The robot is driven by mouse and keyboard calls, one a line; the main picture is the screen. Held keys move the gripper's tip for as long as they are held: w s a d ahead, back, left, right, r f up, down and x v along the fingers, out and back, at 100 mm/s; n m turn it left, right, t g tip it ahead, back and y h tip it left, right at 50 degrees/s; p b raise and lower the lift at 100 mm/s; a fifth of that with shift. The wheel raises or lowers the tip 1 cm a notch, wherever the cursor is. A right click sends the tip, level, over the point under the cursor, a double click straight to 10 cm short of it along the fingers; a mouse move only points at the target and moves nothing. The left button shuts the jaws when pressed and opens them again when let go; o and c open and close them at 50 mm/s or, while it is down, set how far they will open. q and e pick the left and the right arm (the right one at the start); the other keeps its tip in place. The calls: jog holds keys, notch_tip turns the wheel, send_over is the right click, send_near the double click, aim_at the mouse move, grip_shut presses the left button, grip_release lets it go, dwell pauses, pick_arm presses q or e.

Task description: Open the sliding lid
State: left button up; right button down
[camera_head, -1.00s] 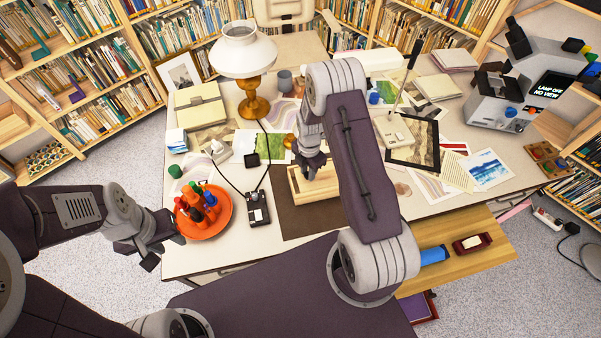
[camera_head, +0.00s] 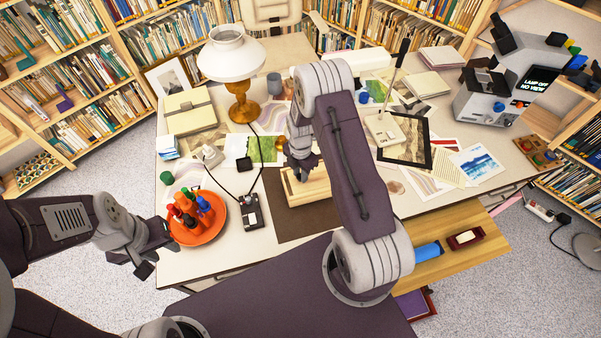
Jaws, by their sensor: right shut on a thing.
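A light wooden box (camera_head: 312,193) with a sliding lid sits on a dark brown mat (camera_head: 291,224) on the desk. My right gripper (camera_head: 303,172) is over the left part of the box, pointing down, shut on a part of it, seemingly the lid. The arm covers the box's right end, so how far the lid is open cannot be seen. My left gripper (camera_head: 148,256) hangs by the desk's left edge, apart from the box, close to the orange plate; its fingers look spread.
An orange plate (camera_head: 220,229) with several colored bottles and a black corded device (camera_head: 251,212) stand left of the mat. A lamp (camera_head: 238,70) stands behind. A drawer (camera_head: 470,240) is open at front right. Prints and a framed picture (camera_head: 405,140) lie right.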

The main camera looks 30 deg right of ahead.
jog(key=c, duration=1.2)
grip_release()
jog(key=shift+o, duration=0.2)
notch_tip(320, 180, up, 9)
jog(key=b, duration=0.1)
jog(key=shift+a+r, duration=0.1)
